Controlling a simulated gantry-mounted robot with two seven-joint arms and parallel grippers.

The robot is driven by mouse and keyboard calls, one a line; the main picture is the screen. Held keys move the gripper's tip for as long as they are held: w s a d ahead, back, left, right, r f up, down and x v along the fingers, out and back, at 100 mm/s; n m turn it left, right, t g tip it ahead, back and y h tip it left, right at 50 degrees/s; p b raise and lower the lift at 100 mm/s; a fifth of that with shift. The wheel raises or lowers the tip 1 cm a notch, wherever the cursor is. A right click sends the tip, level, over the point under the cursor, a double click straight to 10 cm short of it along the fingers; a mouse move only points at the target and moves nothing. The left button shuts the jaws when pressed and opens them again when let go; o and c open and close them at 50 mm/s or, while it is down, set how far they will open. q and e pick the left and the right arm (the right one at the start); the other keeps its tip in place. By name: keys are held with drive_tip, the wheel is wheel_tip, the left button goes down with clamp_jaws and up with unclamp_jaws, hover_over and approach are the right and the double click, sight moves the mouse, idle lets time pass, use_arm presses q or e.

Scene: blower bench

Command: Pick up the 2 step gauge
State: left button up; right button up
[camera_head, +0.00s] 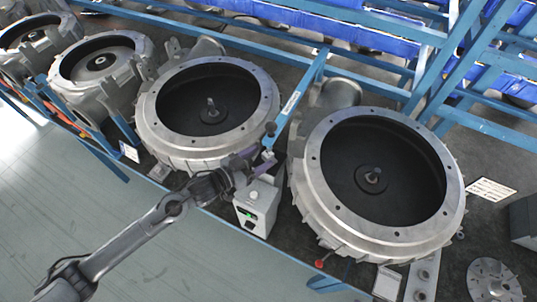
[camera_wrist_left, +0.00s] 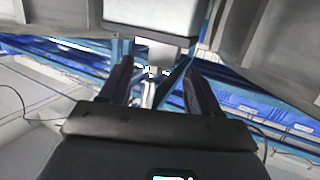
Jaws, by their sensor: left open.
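My left gripper (camera_head: 262,163) is between the two large blower housings in the head view, just above a grey control box. In the left wrist view its two dark fingers (camera_wrist_left: 157,72) stand apart with a gap between them. A small pale, silvery piece (camera_wrist_left: 149,92) shows in that gap; I cannot tell whether it is the 2 step gauge or whether it touches the fingers. In the head view a small light piece (camera_head: 268,155) shows at the fingertips, too small to identify. My right gripper is not in view.
The grey control box (camera_head: 258,208) with a green display stands under the gripper. The right housing (camera_head: 447,225) and middle housing (camera_head: 150,112) flank it closely. A blue frame bar (camera_head: 298,95) runs between them. Open floor (camera_head: 60,190) lies at the left front.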

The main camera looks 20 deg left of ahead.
sight(270, 158)
use_arm(q)
drive_tip(key=shift+x, duration=1.35)
drive_tip(key=shift+r, duration=0.1)
clamp_jaws()
